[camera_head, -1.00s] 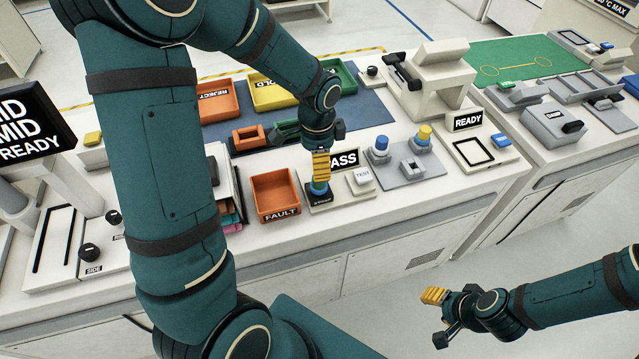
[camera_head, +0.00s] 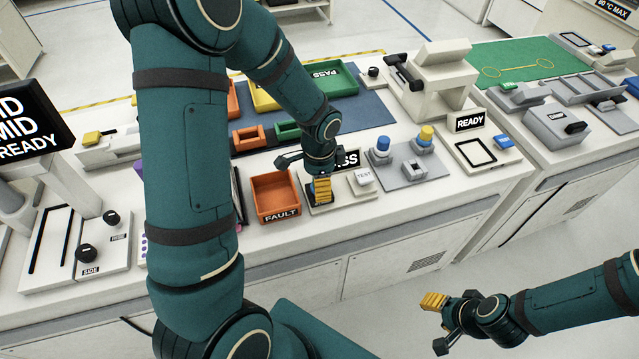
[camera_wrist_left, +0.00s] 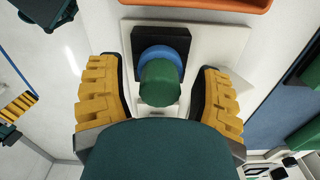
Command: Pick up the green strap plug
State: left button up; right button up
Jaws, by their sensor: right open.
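The green strap plug (camera_wrist_left: 160,84) shows in the left wrist view as a green round top with a blue collar below it, over a dark block on a pale plate. My left gripper (camera_wrist_left: 158,95) is open, with its yellow ribbed fingers on either side of the plug and a visible gap at each side. In the head view my left gripper (camera_head: 322,190) is over the small station right of the FAULT bin and hides the plug. My right gripper (camera_head: 434,301) is open and empty in front of the bench, over the floor.
The orange FAULT bin (camera_head: 275,196) stands close left of my left gripper. The TEST block (camera_head: 363,180) and a grey fixture with blue and yellow knobs (camera_head: 414,171) are to the right. A PASS sign stands just behind my gripper.

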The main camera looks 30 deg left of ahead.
pick_arm(q)
grip_shut()
